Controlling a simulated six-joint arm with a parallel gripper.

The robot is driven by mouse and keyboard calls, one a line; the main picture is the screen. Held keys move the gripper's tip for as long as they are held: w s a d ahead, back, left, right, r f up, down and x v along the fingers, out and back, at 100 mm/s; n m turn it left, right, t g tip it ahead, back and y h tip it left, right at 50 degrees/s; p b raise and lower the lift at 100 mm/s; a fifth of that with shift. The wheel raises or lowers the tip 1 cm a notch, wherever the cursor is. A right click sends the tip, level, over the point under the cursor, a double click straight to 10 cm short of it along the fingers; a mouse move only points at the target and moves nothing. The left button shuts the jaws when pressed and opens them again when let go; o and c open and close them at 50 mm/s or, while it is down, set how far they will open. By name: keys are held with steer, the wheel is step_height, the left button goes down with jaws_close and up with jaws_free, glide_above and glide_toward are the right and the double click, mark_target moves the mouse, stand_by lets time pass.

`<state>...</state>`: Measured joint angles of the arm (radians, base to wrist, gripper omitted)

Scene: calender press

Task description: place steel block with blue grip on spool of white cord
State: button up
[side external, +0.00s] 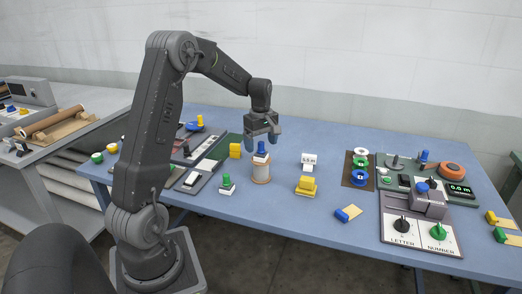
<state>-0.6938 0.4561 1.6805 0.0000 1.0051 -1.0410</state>
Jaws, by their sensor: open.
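A spool with a pale wound body and tan ends (261,171) stands upright near the middle of the blue table. A small block with a blue grip (261,151) sits on top of the spool, its grip upward. My gripper (263,137) is open just above, with its fingers pointing down around or close beside the top of the blue grip. I cannot tell whether the fingers touch it. The block's pale lower part is small and partly hard to make out.
A green-grip block (227,184) stands left of the spool, and a yellow block (306,185) stands right. A white label stand (309,160) is behind the yellow block. A blue-and-tan piece (348,213) lies near the front edge. A grey device with dials (421,222) occupies the right.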

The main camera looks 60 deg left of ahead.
mark_target(261, 142)
step_height(261, 142, up, 9)
steer(key=shift+f, duration=0.2)
steer(key=s+d+r+m+t, duration=0.1)
steer(key=s+d+r+m, duration=0.2)
steer(key=d, duration=0.5)
steer(key=s+d+r+m+t, duration=0.1)
steer(key=d+r+m, duration=0.2)
steer(key=d+m, duration=0.35)
steer(key=s+d+f+m+t, duration=0.3)
steer(key=s+d+m, duration=0.7)
steer(key=s+d, duration=0.3)
steer(key=shift+s+d+t, duration=0.25)
steer(key=shift+d+t, duration=0.05)
steer(key=shift+d, duration=0.95)
